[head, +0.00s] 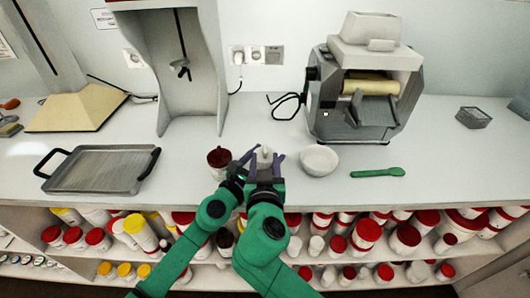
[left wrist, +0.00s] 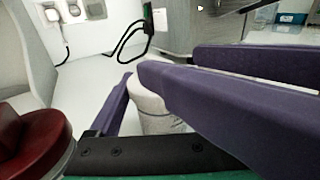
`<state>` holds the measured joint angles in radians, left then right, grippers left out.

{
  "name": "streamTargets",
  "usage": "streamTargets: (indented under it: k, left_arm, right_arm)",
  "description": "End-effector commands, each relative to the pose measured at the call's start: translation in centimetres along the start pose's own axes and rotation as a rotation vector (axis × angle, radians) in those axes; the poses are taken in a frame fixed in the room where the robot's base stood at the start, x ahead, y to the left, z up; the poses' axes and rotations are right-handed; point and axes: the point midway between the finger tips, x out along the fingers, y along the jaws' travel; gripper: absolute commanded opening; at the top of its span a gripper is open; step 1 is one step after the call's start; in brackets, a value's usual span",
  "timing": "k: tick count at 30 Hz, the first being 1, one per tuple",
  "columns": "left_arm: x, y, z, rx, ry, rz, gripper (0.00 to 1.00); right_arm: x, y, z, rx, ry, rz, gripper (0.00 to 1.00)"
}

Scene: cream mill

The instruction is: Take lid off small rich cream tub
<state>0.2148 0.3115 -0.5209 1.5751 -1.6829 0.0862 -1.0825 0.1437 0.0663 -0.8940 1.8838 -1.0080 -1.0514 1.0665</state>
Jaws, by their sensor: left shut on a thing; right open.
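The small whitish tub (head: 264,156) stands between the purple fingers at the front edge of the bench. Its white side (left wrist: 152,112) shows partly in the left wrist view, crossed by purple fingers. My left gripper (head: 249,158) reaches in from the left and is shut on the tub. Whether its fingers press on the lid or the body is hidden. My right gripper (head: 274,164) is open and right at the tub, with its fingers close to those of the left. I cannot make out the seam between lid and tub.
A dark red-topped jar (head: 219,157) stands just left of the grippers, also in the left wrist view (left wrist: 32,140). A white bowl (head: 319,161) and a green spoon (head: 377,172) lie to the right. A grey tray (head: 101,170) is at left, a roller mill (head: 366,85) behind.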

Motion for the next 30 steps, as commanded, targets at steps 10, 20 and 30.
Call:
streamTargets:
  k: [10,20,30]
  left_arm:
    - [0.0,0.0,0.1,0.0,-0.001,0.0,0.0]
    - [0.0,0.0,0.1,0.0,-0.001,0.0,0.0]
    - [0.0,0.0,0.1,0.0,-0.001,0.001,0.0]
  right_arm:
    - [5.5,0.1,0.0,0.001,0.0,0.001,0.5]
    - [5.6,0.0,0.0,0.001,-0.001,0.001,0.15]
    - [5.6,0.0,0.0,0.0,-0.002,0.001,0.0]
